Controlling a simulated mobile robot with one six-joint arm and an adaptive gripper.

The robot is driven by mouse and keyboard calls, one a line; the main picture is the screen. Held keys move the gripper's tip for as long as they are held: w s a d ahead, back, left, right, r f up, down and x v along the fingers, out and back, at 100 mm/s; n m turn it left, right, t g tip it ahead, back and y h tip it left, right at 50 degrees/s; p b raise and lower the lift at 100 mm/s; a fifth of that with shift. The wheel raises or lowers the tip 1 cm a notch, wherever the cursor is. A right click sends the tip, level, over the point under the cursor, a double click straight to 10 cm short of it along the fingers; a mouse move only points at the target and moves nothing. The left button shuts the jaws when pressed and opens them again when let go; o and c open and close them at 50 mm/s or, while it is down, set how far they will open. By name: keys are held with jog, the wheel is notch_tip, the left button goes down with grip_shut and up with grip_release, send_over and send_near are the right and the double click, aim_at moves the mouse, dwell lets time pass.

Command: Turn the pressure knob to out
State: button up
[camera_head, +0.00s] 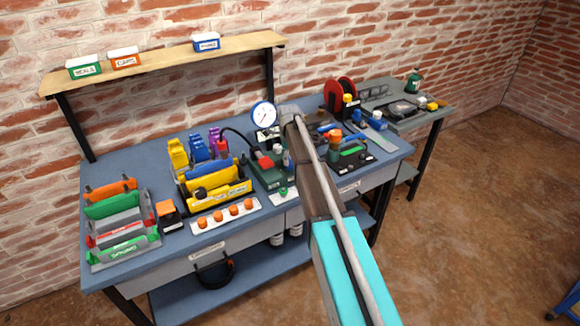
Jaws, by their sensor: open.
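A round white pressure gauge (263,115) with a blue rim stands at the back middle of the blue workbench (130,270). In front of it is a dark green unit (268,176) with a red block (265,162) on top and a black hose. I cannot tell which part is the pressure knob or read its setting; a small green knob (283,191) sits on a white plate just in front. My arm reaches up from the bottom over the bench, its dark end just right of the gauge. My gripper cannot be made out behind the arm.
Several orange knobs (226,213) sit on a white strip at the front edge. Racks with coloured parts (122,232) fill the left. A red reel (340,94) and tools crowd the right. A wooden shelf (160,58) with small boxes hangs above.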

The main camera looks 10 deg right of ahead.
jog(key=shift+f+b, duration=0.85)
jog(key=shift+f, duration=0.3)
jog(key=c, duration=0.9)
